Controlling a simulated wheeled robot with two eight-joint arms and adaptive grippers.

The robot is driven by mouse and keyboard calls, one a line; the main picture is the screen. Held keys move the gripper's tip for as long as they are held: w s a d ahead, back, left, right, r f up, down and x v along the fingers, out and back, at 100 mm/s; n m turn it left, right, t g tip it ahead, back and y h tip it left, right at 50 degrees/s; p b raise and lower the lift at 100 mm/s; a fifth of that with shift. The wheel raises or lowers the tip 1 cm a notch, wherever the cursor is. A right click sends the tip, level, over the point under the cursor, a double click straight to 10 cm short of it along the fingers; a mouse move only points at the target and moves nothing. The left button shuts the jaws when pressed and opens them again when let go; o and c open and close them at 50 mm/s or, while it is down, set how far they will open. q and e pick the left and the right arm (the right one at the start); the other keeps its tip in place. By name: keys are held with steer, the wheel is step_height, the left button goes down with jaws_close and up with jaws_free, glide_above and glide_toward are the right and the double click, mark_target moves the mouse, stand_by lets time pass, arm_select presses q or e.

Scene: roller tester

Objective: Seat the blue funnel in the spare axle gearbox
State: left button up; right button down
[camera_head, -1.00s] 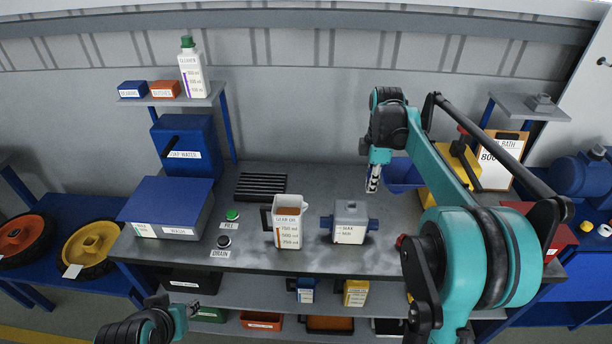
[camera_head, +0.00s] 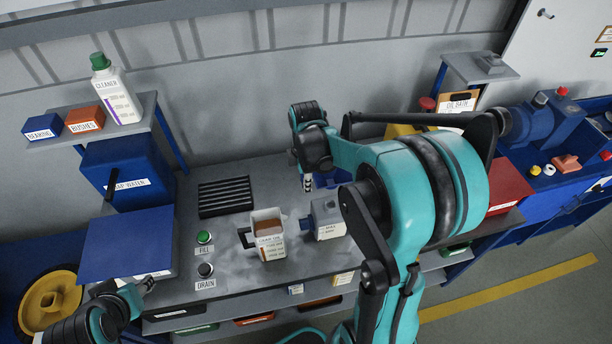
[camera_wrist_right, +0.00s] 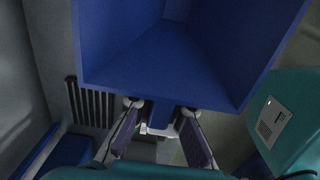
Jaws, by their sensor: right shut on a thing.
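The blue funnel (camera_wrist_right: 185,65) fills the top of the right wrist view, its wide hollow body toward the camera. My right gripper (camera_wrist_right: 160,128) is shut on a narrow blue tab at its near edge. In the head view the funnel (camera_head: 328,179) is mostly hidden behind my right arm. The right gripper (camera_head: 308,184) points down there, above the back of the bench. A grey gearbox (camera_head: 328,220) with a blue side stub stands on the bench, in front of the funnel. My left gripper (camera_head: 148,286) is low at the left; its jaws are too small to read.
A gear oil jug (camera_head: 270,240) stands just left of the gearbox. A black ribbed rack (camera_head: 225,196), FILL button (camera_head: 204,238) and DRAIN button (camera_head: 205,270) lie further left. A blue-lidded box (camera_head: 128,242) occupies the bench's left end. A clipboard (camera_head: 458,102) stands behind my right arm.

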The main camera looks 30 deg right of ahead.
mark_target(329, 216)
arm_select(q)
steer(key=shift+s+r, duration=0.1)
steer(key=shift+r, duration=0.15)
arm_select(e)
steer(key=shift+s+a+f, duration=0.15)
steer(key=shift+s, duration=0.3)
steer(key=shift+s+a+f, duration=0.1)
steer(key=shift+s, duration=0.35)
arm_select(q)
steer(key=shift+s+f, duration=0.1)
arm_select(e)
steer(key=shift+f, duration=0.1)
arm_select(q)
steer(key=shift+f+b, duration=2.25)
steer(key=shift+b, duration=0.2)
arm_select(e)
steer(key=shift+f, duration=2.65)
arm_select(q)
steer(key=shift+f+b, duration=1)
arm_select(e)
steer(key=shift+f, duration=1.15)
steer(key=c, duration=1.5)
jaws_free()
steer(key=shift+o, duration=0.2)
